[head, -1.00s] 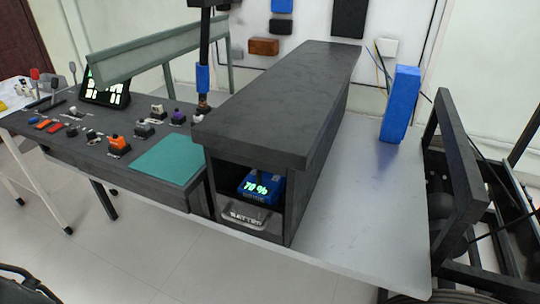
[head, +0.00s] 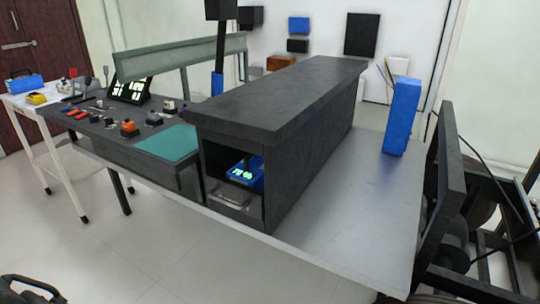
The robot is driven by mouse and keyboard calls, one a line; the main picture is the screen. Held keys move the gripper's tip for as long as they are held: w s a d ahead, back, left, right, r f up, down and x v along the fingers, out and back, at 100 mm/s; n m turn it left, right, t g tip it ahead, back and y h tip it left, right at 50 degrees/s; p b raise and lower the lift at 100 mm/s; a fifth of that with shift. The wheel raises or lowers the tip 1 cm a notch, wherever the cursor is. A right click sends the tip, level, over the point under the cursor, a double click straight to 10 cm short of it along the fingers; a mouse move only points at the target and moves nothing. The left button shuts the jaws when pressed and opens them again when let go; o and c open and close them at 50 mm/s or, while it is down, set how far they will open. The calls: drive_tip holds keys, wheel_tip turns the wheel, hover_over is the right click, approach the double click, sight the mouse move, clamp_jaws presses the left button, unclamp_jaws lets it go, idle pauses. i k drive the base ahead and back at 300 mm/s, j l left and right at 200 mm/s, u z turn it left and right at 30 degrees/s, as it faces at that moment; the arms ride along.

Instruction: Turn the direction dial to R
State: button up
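A dark control panel (head: 95,134) stands at the left, with several small knobs, switches and levers on it. An orange-topped control (head: 129,128) sits near its front edge, and a white-topped control (head: 168,105) sits farther back. I cannot tell which control is the direction dial. The letters and pointer positions are too small to read. My gripper is not in view.
A teal pad (head: 168,142) lies on the panel beside a dark raised housing (head: 275,95). A lit screen (head: 130,88) stands at the panel's back. A blue block (head: 402,117) stands on the grey tabletop (head: 335,235).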

sight(93, 118)
drive_tip(key=i+j, duration=0.2)
drive_tip(key=j, duration=0.2)
drive_tip(key=i+j, duration=0.15)
drive_tip(key=j, duration=0.25)
drive_tip(key=i+j, duration=0.2)
drive_tip(key=j, duration=0.15)
drive_tip(key=i+j+u, duration=0.1)
drive_tip(key=j, duration=0.3)
drive_tip(key=i+j, duration=0.25)
drive_tip(key=j, duration=0.15)
drive_tip(key=i+j, duration=0.2)
drive_tip(key=j, duration=0.15)
drive_tip(key=i+j, duration=0.2)
drive_tip(key=j, duration=0.2)
drive_tip(key=i+j+u, duration=0.1)
drive_tip(key=i+j, duration=0.3)
drive_tip(key=i, duration=0.2)
